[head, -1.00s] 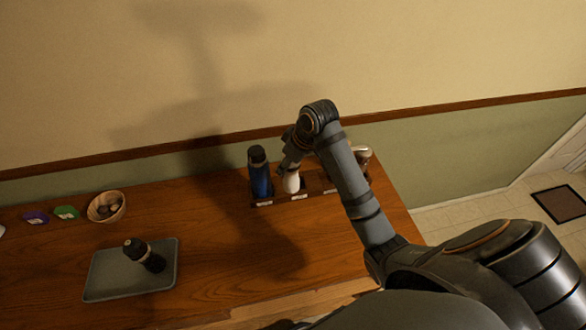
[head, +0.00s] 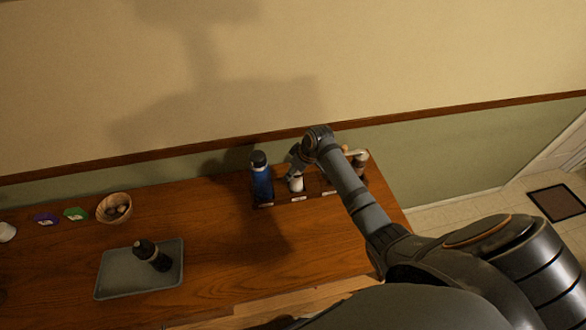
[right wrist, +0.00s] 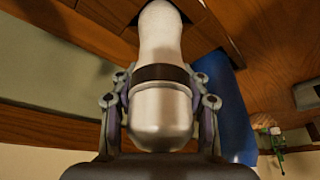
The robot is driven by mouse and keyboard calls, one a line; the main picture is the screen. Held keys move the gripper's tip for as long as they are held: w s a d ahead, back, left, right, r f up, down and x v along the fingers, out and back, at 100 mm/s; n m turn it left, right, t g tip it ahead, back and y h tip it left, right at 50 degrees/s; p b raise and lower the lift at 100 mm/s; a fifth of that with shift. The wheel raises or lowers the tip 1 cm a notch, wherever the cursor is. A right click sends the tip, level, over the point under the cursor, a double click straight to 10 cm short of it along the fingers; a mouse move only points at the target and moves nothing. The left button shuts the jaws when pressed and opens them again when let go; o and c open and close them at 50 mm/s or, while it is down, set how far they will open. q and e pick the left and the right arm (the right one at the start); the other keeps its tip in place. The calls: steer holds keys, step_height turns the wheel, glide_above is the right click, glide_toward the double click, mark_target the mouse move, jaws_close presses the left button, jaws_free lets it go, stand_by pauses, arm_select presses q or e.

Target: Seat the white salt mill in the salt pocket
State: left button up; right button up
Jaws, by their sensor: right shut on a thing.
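The white salt mill (head: 296,184) is at the wooden rack on the counter's far side, beside a blue bottle. My right gripper (head: 297,169) is above it, shut on its upper part. In the right wrist view the mill (right wrist: 160,50) has a dark band and a pale rounded end, with the right gripper's fingers (right wrist: 160,103) on both sides. Its far end meets the dark wooden rack (right wrist: 197,12). The rack (head: 315,195) has white labels, too small to read. I cannot tell whether the mill rests on the pocket floor. My left gripper is not in view.
The blue bottle (head: 262,184) stands close at the left. Another pale-topped item (head: 361,160) stands at the rack's right end, partly behind my arm. A grey tray (head: 118,283) holds a dark mill (head: 150,254). A bowl (head: 114,214) sits farther left. The middle counter is clear.

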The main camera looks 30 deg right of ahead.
steer(key=shift+f, duration=0.1)
steer(key=shift+f, duration=0.1)
steer(key=o, duration=1.4)
steer(key=b+v, duration=0.2)
steer(key=v, duration=1)
steer(key=shift+s, duration=0.15)
